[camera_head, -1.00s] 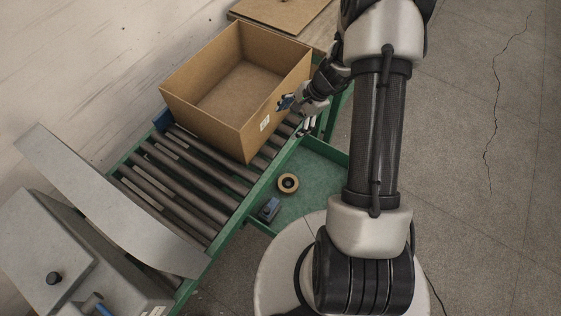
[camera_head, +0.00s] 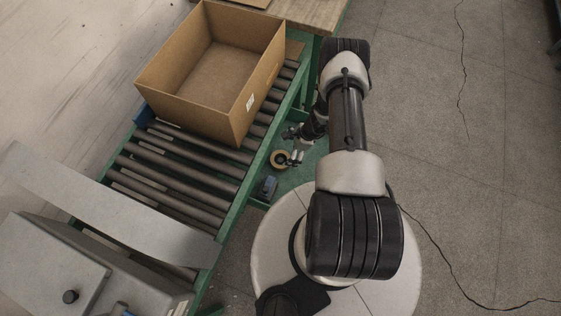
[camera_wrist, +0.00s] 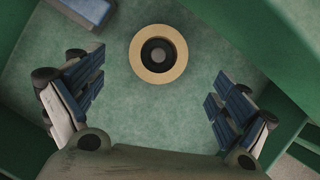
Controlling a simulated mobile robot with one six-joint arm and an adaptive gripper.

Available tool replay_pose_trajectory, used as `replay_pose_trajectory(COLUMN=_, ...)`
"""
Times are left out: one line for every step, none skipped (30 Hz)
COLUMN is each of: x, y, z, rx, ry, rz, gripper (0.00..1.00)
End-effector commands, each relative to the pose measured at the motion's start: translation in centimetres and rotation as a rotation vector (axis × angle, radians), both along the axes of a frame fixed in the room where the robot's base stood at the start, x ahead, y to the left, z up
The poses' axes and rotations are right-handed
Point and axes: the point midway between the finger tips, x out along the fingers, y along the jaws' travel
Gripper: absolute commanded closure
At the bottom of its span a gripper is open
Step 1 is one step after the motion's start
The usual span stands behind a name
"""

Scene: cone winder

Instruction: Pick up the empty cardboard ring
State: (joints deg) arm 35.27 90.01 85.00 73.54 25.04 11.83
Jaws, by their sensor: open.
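The ring (camera_wrist: 142,69) is tan, with a dark inner band and a small grey centre. It lies flat on the green tray (camera_wrist: 150,125), and in the head view it (camera_head: 273,160) shows beside the roller conveyor, partly covered by my gripper. My gripper (camera_wrist: 155,92) is open and empty above the tray, pointing down. In the wrist view its two blue-padded fingers stand wide apart, left and right, and the ring shows between them, toward the top. The fingers do not touch it.
A small blue-grey device (camera_head: 268,187) lies on the tray near the ring; its edge shows at the wrist view's top left (camera_wrist: 88,8). Green tray walls (camera_wrist: 260,50) rise close on the right. An open cardboard box (camera_head: 245,108) stands on the roller conveyor (camera_head: 190,165).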

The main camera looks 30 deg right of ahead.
Motion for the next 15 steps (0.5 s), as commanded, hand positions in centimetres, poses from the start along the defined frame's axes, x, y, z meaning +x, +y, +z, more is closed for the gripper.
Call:
replay_pose_trajectory(x=0.2, y=0.5, z=-1.3, rx=0.0, ry=0.001, rz=0.003, gripper=0.06)
replay_pose_trajectory(x=0.3, y=0.6, z=-1.8, rx=0.0, ry=0.001, rz=0.003, gripper=0.06)
replay_pose_trajectory(x=0.4, y=0.8, z=-2.3, rx=0.0, ry=0.0, rz=0.001, gripper=0.06)
replay_pose_trajectory(x=0.5, y=1.0, z=-2.7, rx=0.0, ry=0.0, rz=0.001, gripper=0.06)
replay_pose_trajectory(x=0.6, y=1.1, z=-3.0, rx=0.0, ry=0.0, rz=0.001, gripper=0.06)
replay_pose_trajectory(x=0.7, y=1.2, z=-3.3, rx=0.0, ry=0.0, rz=0.0, gripper=0.06)
replay_pose_trajectory(x=0.7, y=1.3, z=-3.5, rx=0.0, ry=0.0, rz=0.0, gripper=0.06)
replay_pose_trajectory(x=0.8, y=1.4, z=-3.6, rx=0.0, ry=0.0, rz=0.0, gripper=0.06)
replay_pose_trajectory(x=0.8, y=1.4, z=-3.7, rx=0.0, ry=0.0, rz=0.0, gripper=0.06)
replay_pose_trajectory(x=0.8, y=1.5, z=-3.8, rx=0.0, ry=0.0, rz=0.0, gripper=0.06)
replay_pose_trajectory(x=0.9, y=1.5, z=-4.0, rx=0.0, ry=0.0, rz=0.0, gripper=0.06)
replay_pose_trajectory(x=0.9, y=1.6, z=-4.4, rx=0.0, ry=0.0, rz=0.0, gripper=0.06)
replay_pose_trajectory(x=0.9, y=1.7, z=-4.8, rx=0.0, ry=0.0, rz=0.0, gripper=0.06)
replay_pose_trajectory(x=0.9, y=1.8, z=-5.3, rx=0.001, ry=0.0, rz=0.001, gripper=0.06)
replay_pose_trajectory(x=1.0, y=2.0, z=-6.0, rx=0.001, ry=0.0, rz=0.001, gripper=0.06)
